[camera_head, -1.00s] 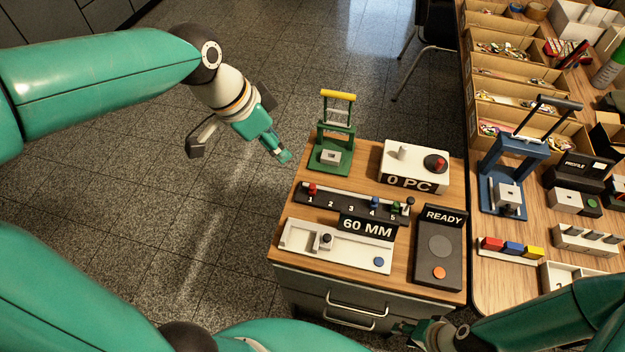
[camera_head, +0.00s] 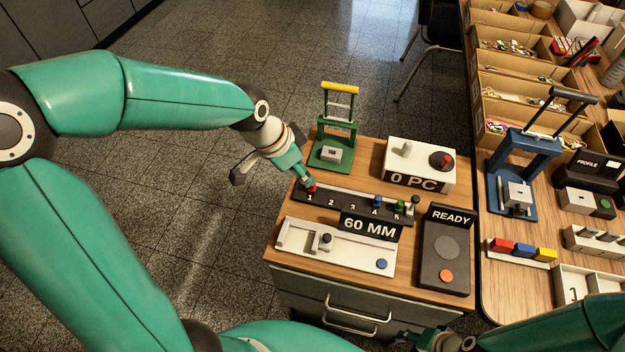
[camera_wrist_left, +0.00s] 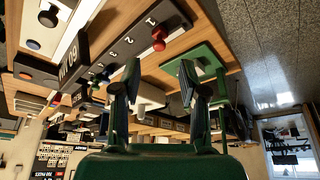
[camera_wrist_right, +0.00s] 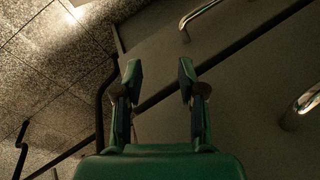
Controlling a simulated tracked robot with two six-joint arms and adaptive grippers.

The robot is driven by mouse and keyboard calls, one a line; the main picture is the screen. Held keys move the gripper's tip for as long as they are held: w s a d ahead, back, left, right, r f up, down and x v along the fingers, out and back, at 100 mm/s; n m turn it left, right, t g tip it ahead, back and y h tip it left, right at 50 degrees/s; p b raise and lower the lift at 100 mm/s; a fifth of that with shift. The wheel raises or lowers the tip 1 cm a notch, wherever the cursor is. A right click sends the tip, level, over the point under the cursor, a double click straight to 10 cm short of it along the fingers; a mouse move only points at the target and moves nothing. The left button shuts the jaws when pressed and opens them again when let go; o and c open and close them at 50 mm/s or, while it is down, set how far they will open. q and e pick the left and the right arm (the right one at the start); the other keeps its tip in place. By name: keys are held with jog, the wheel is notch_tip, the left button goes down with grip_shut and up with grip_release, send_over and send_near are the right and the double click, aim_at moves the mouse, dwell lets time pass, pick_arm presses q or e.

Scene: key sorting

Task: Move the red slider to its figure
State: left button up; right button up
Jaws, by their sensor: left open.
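The red slider (camera_head: 312,188) sits at figure 1, the left end of the black numbered rail (camera_head: 340,205). It also shows in the left wrist view as a red knob (camera_wrist_left: 158,36) beside the 1. The blue slider (camera_head: 376,202) is near figure 4 and the green slider (camera_head: 400,207) near figure 5. My left gripper (camera_head: 309,182) is at the red slider in the head view; in the left wrist view its fingers (camera_wrist_left: 160,80) are open with nothing between them, the knob lying beyond them. My right gripper (camera_wrist_right: 160,80) is open and empty, low near the cabinet front.
A 60 MM sign (camera_head: 368,227) stands before the rail. A green press (camera_head: 334,140) stands just behind it, close to my left gripper. A white 0 PC box (camera_head: 420,165) and a black READY box (camera_head: 446,250) stand to the right.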

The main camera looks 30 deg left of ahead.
aim_at(312, 186)
pick_arm(q)
jog(key=x, duration=0.5)
jog(key=shift+w+d+f, duration=0.1)
jog(key=shift+f, duration=0.05)
grip_shut()
